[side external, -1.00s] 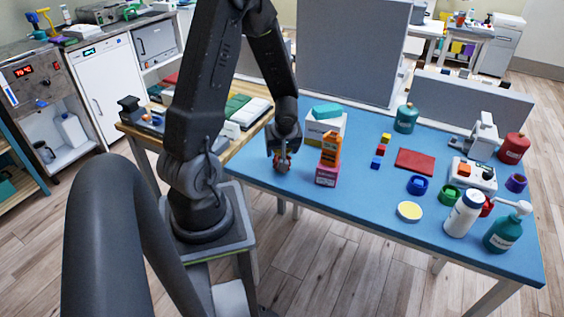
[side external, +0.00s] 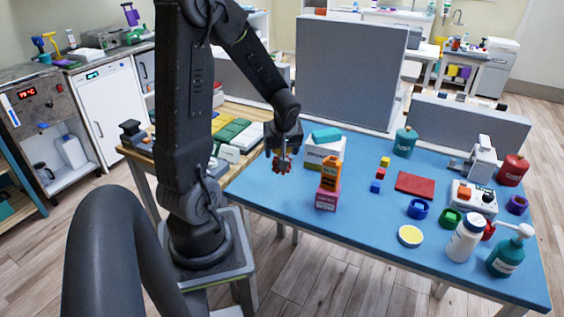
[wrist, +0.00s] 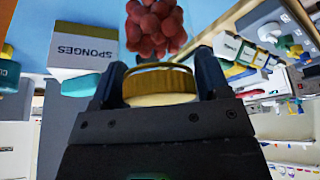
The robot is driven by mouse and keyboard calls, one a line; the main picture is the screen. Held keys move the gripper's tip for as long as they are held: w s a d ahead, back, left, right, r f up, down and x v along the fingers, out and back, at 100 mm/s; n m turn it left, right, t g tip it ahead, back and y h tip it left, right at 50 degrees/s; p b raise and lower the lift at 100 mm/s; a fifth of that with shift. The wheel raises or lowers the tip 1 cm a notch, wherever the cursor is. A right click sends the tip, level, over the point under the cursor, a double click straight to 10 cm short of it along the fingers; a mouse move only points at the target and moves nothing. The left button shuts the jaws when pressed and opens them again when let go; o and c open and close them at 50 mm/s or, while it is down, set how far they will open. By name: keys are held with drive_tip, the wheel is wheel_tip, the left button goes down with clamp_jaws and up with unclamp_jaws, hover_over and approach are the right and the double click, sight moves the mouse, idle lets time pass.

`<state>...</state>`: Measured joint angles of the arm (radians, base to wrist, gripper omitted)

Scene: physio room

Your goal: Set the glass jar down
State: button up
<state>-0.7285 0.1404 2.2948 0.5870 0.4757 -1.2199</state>
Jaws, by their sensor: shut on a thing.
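The glass jar (side external: 283,165) holds red balls, which also show through its clear wall in the wrist view (wrist: 154,25). Its gold lid (wrist: 160,82) sits between my fingers. My gripper (side external: 284,150) is shut on the jar by the lid and points down, with the jar hanging below it. The jar is over the left back part of the blue table (side external: 275,205), left of the white sponges box. The jar's base is cut off in the wrist view, and I cannot tell whether it touches the table.
The white sponges box (side external: 322,155) with a teal block on top stands close to the jar's right. An orange box (side external: 331,173) sits on a pink box (side external: 326,200) in front of it. The table's front left is clear. A grey partition (side external: 352,75) stands behind.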

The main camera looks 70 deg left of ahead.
wheel_tip(320, 180, up, 13)
drive_tip(key=w+d+m+t+h, duration=0.25)
drive_tip(key=w+d+m, duration=0.55)
drive_tip(key=w+d, duration=1.2)
drive_tip(key=shift+y, duration=0.45)
drive_tip(key=shift+a+f, duration=0.15)
drive_tip(key=shift+f, duration=10.35)
drive_tip(key=shift+f, duration=0.15)
drive_tip(key=o, duration=1.1)
drive_tip(key=shift+s, duration=0.1)
